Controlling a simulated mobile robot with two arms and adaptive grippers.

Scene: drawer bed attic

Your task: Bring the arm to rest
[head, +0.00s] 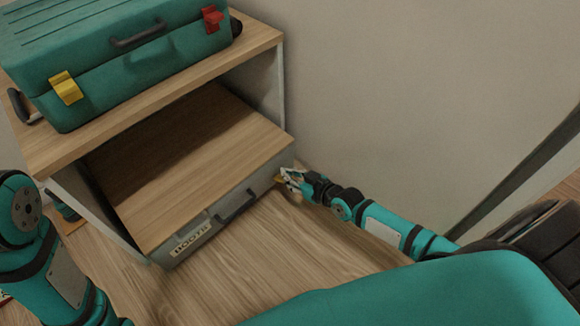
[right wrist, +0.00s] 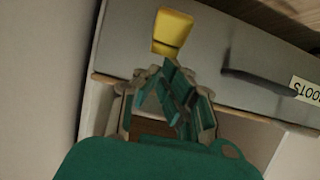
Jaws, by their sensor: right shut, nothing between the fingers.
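My right gripper (head: 285,178) is shut and empty at the right end of the grey drawer front, low near the floor. In the right wrist view its fingers (right wrist: 170,72) point at a yellow tab (right wrist: 173,32) on that front. Whether they touch it I cannot tell. The drawer (head: 190,228) has a dark handle (head: 237,206) and a "BOOTS" label (head: 190,240); it stands out from the wooden cabinet. My left arm shows at the left edge; its gripper is not in view.
A teal case (head: 140,75) with a yellow and a red latch stands on the cabinet top (head: 258,38). A plain wall (head: 400,90) lies to the right. The wooden floor (head: 270,255) before the drawer is clear.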

